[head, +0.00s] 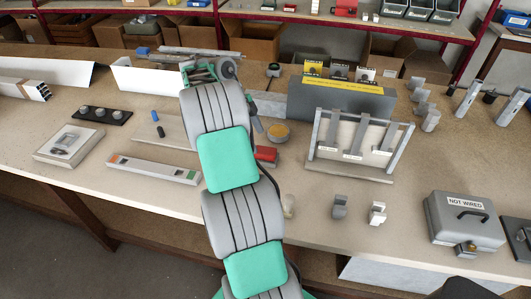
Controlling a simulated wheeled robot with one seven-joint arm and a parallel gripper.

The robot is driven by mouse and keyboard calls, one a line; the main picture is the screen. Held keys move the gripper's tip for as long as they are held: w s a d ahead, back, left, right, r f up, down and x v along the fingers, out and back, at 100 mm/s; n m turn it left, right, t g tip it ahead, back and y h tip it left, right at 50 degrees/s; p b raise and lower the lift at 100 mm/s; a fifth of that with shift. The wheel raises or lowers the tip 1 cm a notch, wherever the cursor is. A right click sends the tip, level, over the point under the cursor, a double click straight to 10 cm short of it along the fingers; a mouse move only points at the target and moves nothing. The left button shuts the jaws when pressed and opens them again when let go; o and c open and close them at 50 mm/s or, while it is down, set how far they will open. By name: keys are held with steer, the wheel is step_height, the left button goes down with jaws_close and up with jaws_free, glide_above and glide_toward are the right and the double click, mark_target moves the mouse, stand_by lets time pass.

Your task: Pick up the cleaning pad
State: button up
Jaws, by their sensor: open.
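My arm reaches from the bottom middle up over the bench and bends at its far end. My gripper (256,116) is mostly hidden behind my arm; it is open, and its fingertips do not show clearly. I cannot tell for sure which thing is the cleaning pad. A round tan-topped piece (278,132) lies just right of my arm, near a red block (265,154).
A rack with slanted profiles (358,142) stands right of my arm, before a grey box with a yellow edge (342,102). A grey case marked "NOT WIRED" (464,219) sits at the right. A white-framed tray (68,143) and a long profile (153,169) lie left.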

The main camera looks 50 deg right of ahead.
mark_target(264, 150)
steer(key=b+x, duration=0.1)
steer(key=x, duration=0.7)
steer(key=shift+s+d, duration=0.1)
steer(key=shift+s, duration=0.15)
steer(key=c, duration=1.5)
